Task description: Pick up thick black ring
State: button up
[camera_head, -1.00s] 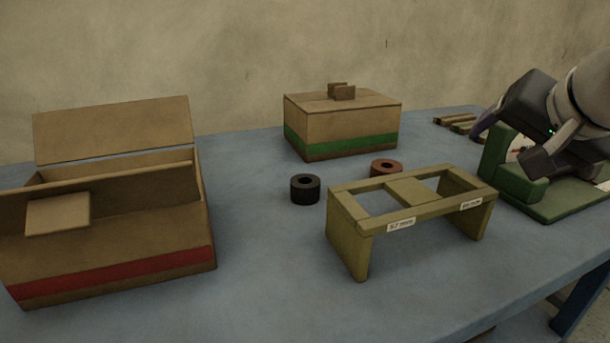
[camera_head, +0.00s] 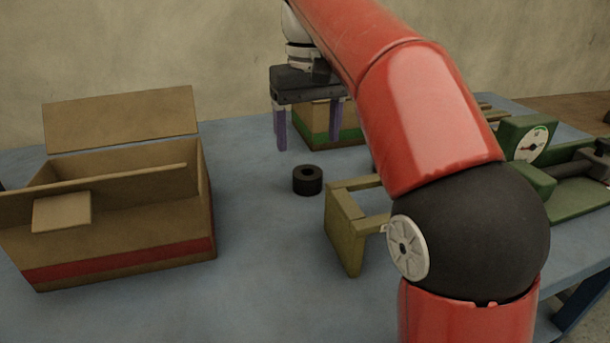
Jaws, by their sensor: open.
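The thick black ring (camera_head: 307,181) lies flat on the blue-grey table, its hole facing up, in the middle of the head view. My gripper (camera_head: 309,143) is open and empty, pointing down, with its two purple fingers spread. In the picture it is just above the ring and overlaps the front of the closed box with the green stripe. The fingers are apart from the ring. How far behind or above it they are, I cannot tell exactly.
An open box with a red stripe (camera_head: 120,262) stands at left. The closed green-striped box (camera_head: 350,125) is behind the ring. A wooden stand (camera_head: 345,232) at right is partly hidden by my red arm. A green device with a dial (camera_head: 528,140) is at far right.

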aim_at(308, 172)
notch_tip(308, 172, down, 8)
jog(key=shift+r+b, duration=0.15)
jog(key=shift+b, duration=1.1)
jog(key=c, duration=1.1)
jog(key=shift+r, duration=0.1)
